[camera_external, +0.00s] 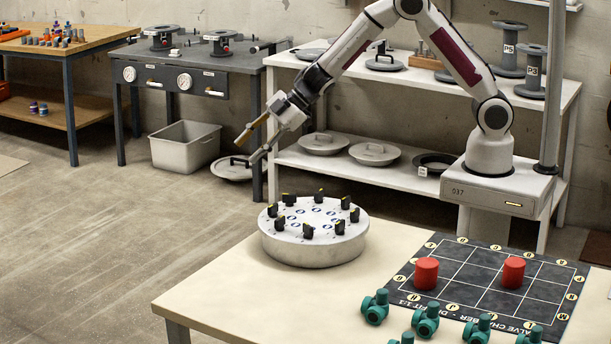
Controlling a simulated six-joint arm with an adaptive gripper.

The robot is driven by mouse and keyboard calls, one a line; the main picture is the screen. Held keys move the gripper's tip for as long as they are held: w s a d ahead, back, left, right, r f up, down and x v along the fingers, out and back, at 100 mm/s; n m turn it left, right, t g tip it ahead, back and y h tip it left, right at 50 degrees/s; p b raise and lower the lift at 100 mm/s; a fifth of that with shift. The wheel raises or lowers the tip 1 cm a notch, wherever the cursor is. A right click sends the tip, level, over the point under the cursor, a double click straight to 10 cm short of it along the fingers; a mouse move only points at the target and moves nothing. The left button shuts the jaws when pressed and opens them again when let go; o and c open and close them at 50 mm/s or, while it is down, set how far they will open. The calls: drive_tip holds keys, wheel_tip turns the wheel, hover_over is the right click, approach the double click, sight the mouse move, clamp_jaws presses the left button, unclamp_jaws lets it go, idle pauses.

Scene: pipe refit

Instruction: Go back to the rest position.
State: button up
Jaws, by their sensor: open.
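My gripper (249,145) is in the air to the upper left of the round grey drum (315,246), beyond the table's far left edge. Its two fingers are spread apart with nothing between them. My arm reaches from its base at the right, over the shelf area, toward the left. The drum stands on the table (212,293) and carries a ring of several black knobs with yellow marks. Nothing touches the gripper.
A black grid board (450,270) on the table bears two red cylinders (426,273), (513,272). Several green valves (376,307) stand along the table's front. Behind are a white shelf (450,88) with lids and spools, a grey bench (190,65) and a grey bin (185,147).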

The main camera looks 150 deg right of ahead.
drive_tip(key=s+a+r+y, duration=0.2)
drive_tip(key=s+a+r, duration=0.2)
drive_tip(key=a, duration=1.5)
drive_tip(key=s+a+r+n+y, duration=0.1)
drive_tip(key=s+a+r, duration=0.4)
drive_tip(key=a, duration=1.5)
drive_tip(key=s+a+r+n+y, duration=0.1)
drive_tip(key=s+a+r+y, duration=0.2)
drive_tip(key=a, duration=1.6)
wheel_tip(320, 180, up, 4)
drive_tip(key=shift+s+a+r+g+y, duration=0.15)
drive_tip(key=shift+s+a+g+y, duration=0.2)
drive_tip(key=shift+s, duration=0.4)
drive_tip(key=shift+d, duration=0.1)
